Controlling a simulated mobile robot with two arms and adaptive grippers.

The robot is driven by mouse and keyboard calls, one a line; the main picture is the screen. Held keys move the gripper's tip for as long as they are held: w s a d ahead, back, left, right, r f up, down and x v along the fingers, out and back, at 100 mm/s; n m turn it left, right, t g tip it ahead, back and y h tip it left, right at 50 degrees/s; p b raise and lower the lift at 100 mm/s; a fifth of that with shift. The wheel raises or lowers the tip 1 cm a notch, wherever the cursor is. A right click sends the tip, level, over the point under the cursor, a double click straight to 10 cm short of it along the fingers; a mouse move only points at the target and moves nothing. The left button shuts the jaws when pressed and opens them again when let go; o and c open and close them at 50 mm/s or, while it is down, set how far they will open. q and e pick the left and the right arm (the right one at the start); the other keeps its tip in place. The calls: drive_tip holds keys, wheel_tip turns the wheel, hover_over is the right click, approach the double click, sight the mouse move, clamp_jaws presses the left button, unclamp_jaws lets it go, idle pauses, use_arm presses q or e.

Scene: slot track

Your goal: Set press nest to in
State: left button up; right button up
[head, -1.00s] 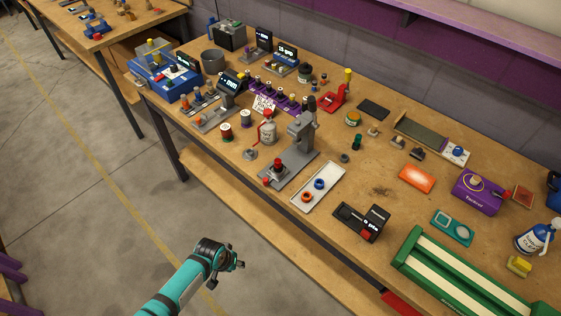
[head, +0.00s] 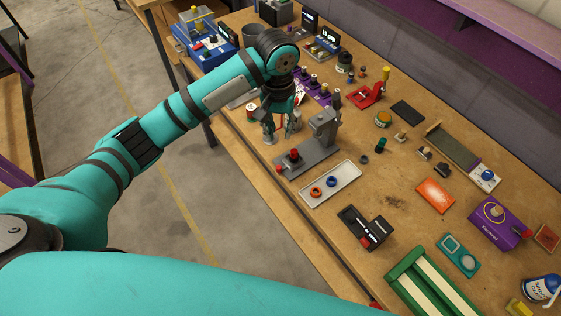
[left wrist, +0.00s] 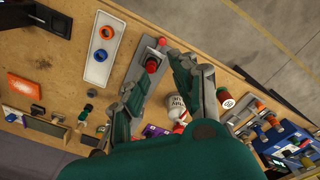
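The grey press (head: 322,130) stands near the front edge of the bench, with its column at the back right of its base. The press nest (head: 294,157), with a red piece on top, sits toward the front of the base, and a small red knob (head: 279,169) is at the front end. In the left wrist view the nest (left wrist: 152,66) and red knob (left wrist: 162,41) show just beyond the fingers. My left gripper (head: 280,133) is open and empty, pointing down above the bench just left of the press. My right gripper is not in view.
A white tray (head: 345,181) with an orange ring and a blue ring lies right of the press. A black device (head: 364,229) is nearer the front edge. Bottles and a purple rack (head: 320,90) stand behind my gripper.

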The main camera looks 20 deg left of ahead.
use_arm(q)
drive_tip(key=p, duration=0.3)
approach(279, 166)
wheel_tip(279, 166, down, 8)
drive_tip(key=shift+d+r, duration=0.1)
drive_tip(key=shift+f, duration=0.6)
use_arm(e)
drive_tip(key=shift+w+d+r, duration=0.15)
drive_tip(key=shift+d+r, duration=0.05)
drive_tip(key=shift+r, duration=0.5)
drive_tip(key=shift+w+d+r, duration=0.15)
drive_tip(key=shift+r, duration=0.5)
use_arm(q)
clamp_jaws()
